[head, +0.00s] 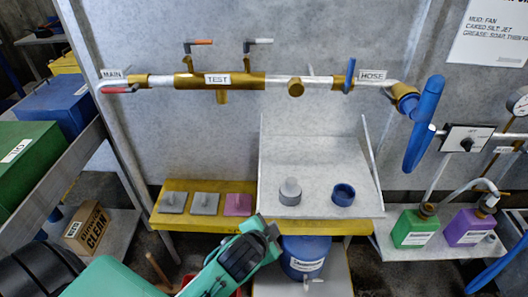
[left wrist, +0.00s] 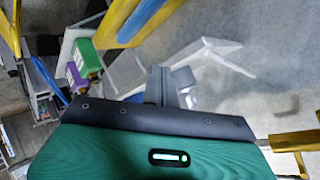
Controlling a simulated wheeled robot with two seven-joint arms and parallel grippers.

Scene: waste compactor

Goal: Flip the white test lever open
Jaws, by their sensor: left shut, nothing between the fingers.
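The brass TEST fitting (head: 218,80) sits on the white pipe along the back wall. Two small levers stand above it on brass stems: one with an orange-red handle (head: 201,42) and one with a white handle (head: 261,41). Both handles point right, roughly level. My left gripper (head: 272,228) is well below the levers, in front of the yellow shelf, and touches neither lever. It is shut and empty; its grey fingers (left wrist: 170,85) show in the left wrist view. The white lever cannot be made out in that view. My right gripper is not in view.
The yellow shelf (head: 362,227) carries grey and purple pads and a white tray (head: 310,150) with a grey fitting and a blue ring. A blue handle (head: 424,125) hangs at right. Green (head: 413,229) and purple (head: 470,226) bottles stand lower right. The wall around the levers is clear.

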